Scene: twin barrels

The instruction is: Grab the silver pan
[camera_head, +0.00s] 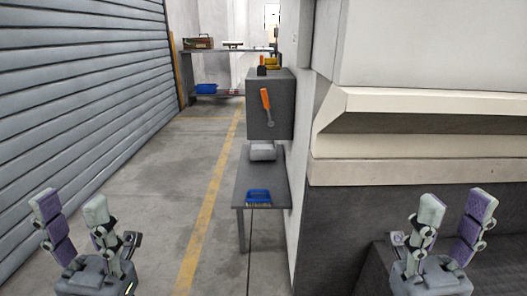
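I cannot make out a clear silver pan. A small light grey, silvery object (262,151) sits on the narrow grey bench (271,177), under a dark grey box; its shape is too small to tell. An orange-handled tool (266,104) with a greyish lower end is on the front of the box. My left gripper (70,203) is open and empty at the lower left. My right gripper (456,203) is open and empty at the lower right. Both are well apart from these objects.
A blue brush (258,196) lies on the bench's near end. The dark grey box (284,122) stands above the bench. A shutter wall (75,90) is at left and a large machine (420,120) at right. Grey floor (160,195) with a yellow line is clear.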

